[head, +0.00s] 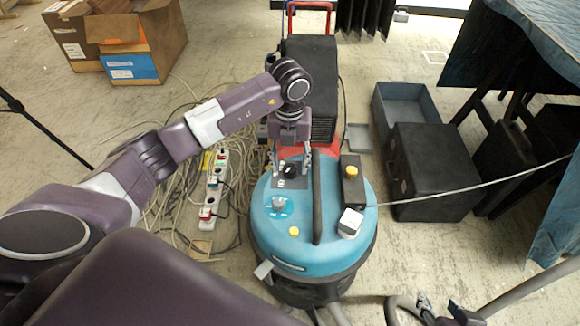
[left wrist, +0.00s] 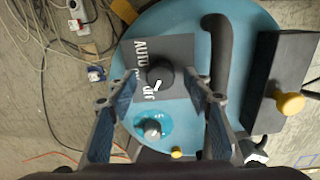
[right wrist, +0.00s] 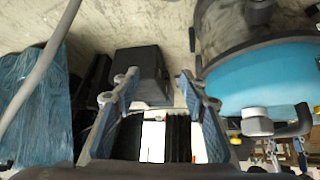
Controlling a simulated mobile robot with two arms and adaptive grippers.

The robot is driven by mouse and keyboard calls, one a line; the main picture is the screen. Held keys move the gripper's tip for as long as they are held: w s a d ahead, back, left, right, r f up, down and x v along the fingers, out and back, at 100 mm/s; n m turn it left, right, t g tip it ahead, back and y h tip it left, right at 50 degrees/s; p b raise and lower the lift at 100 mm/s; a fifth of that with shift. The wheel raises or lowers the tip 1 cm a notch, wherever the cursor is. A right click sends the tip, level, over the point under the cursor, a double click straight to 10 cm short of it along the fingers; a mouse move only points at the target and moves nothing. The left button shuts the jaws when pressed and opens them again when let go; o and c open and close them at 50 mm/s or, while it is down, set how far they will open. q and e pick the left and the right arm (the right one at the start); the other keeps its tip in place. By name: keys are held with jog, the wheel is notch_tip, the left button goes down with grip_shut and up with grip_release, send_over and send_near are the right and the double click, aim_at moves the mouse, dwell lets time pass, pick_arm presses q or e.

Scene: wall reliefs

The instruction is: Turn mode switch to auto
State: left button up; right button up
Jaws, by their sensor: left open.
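The mode switch is a round black knob (left wrist: 160,75) with a white pointer mark, on a dark grey plate (left wrist: 183,46) atop the blue vacuum (head: 335,255). White lettering reading AUTO is on the plate; a second label near the knob is partly hidden and hard to read. In the left wrist view the pointer mark lies on the lower-left side of the knob, away from AUTO. My left gripper (head: 291,165) is open over the plate, its fingers on either side of the knob. I cannot tell whether they touch it. My right gripper (right wrist: 159,82) is open and empty.
A silver knob (head: 280,203) on a light-blue disc and a yellow button (head: 294,231) sit near the switch. A black handle (head: 317,200) rises beside it. Cables and a power strip (head: 215,185) lie left; a black box (head: 430,165) stands right.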

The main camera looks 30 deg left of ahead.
pick_arm(q)
jog(key=shift+f, duration=0.5)
pick_arm(e)
jog(key=shift+w+a+r, duration=0.2)
jog(key=shift+w+r, duration=0.15)
jog(key=shift+w, duration=0.3)
pick_arm(q)
jog(key=c, duration=1.1)
jog(key=shift+c, duration=0.2)
